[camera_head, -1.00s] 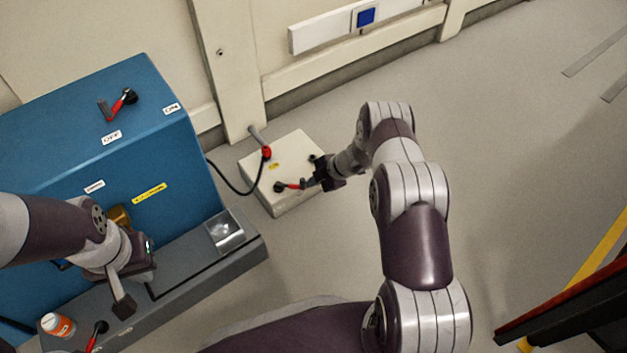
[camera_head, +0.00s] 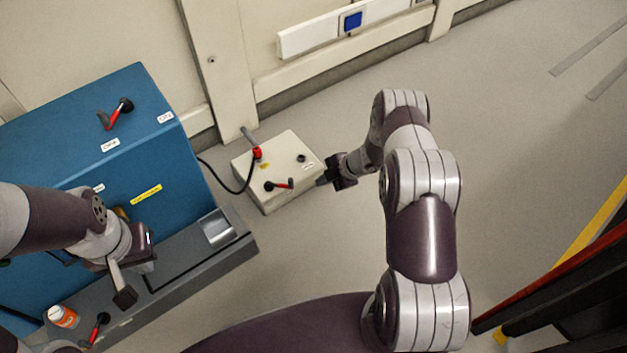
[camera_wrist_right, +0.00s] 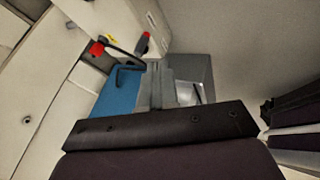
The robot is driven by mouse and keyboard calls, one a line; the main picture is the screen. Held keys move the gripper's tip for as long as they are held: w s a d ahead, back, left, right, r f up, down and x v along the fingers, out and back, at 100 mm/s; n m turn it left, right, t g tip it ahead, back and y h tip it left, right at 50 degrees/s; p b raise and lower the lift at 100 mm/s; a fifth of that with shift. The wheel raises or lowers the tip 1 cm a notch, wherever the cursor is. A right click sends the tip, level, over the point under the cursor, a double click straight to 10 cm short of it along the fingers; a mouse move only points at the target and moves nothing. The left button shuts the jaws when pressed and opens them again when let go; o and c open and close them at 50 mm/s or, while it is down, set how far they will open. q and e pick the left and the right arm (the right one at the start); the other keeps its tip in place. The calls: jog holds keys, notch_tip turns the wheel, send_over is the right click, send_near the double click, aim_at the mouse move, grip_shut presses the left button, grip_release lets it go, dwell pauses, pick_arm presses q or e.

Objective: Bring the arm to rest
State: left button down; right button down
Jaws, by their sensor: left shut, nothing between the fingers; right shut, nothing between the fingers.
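My right gripper (camera_head: 331,178) is shut and empty, just to the right of the cream control box (camera_head: 284,200) on the floor. A small gap shows between it and the red-handled lever (camera_head: 283,185) on the box top. In the right wrist view its shut fingers (camera_wrist_right: 160,88) show at the middle, with the box and red handle (camera_wrist_right: 143,40) beyond. My left gripper (camera_head: 124,290) hangs in front of the blue cabinet (camera_head: 150,120), above its grey ledge, shut and empty.
A black cable (camera_head: 232,190) with a red plug (camera_head: 257,153) runs from the box towards the cabinet. A white and orange bottle (camera_head: 63,317) and another red lever (camera_head: 97,330) are at lower left. A dark, red-edged structure (camera_head: 560,290) stands at lower right. Floor between is clear.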

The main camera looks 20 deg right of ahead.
pick_arm(q)
jog(key=shift+r, duration=0.55)
pick_arm(e)
jog(key=shift+v, duration=1.1)
jog(key=shift+w+d+f, duration=0.1)
jog(key=shift+d, duration=0.05)
